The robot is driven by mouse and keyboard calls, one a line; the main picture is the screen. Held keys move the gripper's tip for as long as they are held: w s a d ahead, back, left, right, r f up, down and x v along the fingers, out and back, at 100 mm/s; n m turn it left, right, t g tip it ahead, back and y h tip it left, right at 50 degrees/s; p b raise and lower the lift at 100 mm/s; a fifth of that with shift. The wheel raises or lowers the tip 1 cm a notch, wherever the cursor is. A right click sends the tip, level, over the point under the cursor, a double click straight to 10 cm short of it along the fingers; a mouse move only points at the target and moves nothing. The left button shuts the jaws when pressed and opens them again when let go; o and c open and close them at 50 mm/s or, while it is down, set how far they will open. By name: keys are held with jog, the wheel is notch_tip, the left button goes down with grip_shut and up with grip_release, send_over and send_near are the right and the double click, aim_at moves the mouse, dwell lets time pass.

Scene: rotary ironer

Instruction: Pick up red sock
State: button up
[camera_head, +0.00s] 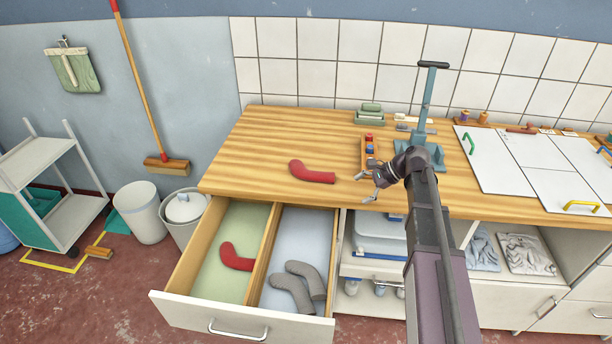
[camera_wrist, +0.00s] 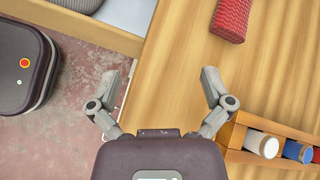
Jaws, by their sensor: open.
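A red sock (camera_head: 311,172) lies on the wooden worktop, left of my gripper. Its knitted end also shows at the top of the wrist view (camera_wrist: 232,18). A second red sock (camera_head: 236,257) lies in the green-lined left compartment of the open drawer (camera_head: 237,319). My gripper (camera_head: 362,187) is open and empty above the front part of the worktop. In the wrist view its fingers (camera_wrist: 170,78) are spread, with the edge of the worktop beneath and the sock apart from them, ahead and to the right.
Two grey socks (camera_head: 300,286) lie in the drawer's blue-lined right compartment. A small wooden rack (camera_head: 366,154) with spools stands close to my gripper; it also shows in the wrist view (camera_wrist: 235,135). A blue-grey press stand (camera_head: 428,103) rises behind. The worktop's left part is clear.

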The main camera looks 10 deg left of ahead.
jog(key=w+r+m+y, duration=0.1)
jog(key=w, duration=0.1)
jog(key=w+r+m+y, duration=0.1)
jog(key=w+m, duration=0.1)
jog(key=w+a+r+m+y+b, duration=0.1)
jog(key=w, duration=0.2)
jog(key=shift+w+r+m+y, duration=0.3)
jog(key=shift+r+m+y, duration=0.1)
jog(key=shift+m+y, duration=0.15)
jog(key=b, duration=0.3)
send_near(319, 173)
jog(key=x, duration=0.4)
jog(key=shift+s, duration=0.2)
jog(key=shift+a+f, duration=0.2)
jog(key=shift+a, duration=0.4)
jog(key=shift+b+x, duration=1.2)
jog(key=shift+x, duration=1.4)
jog(key=shift+w, duration=0.1)
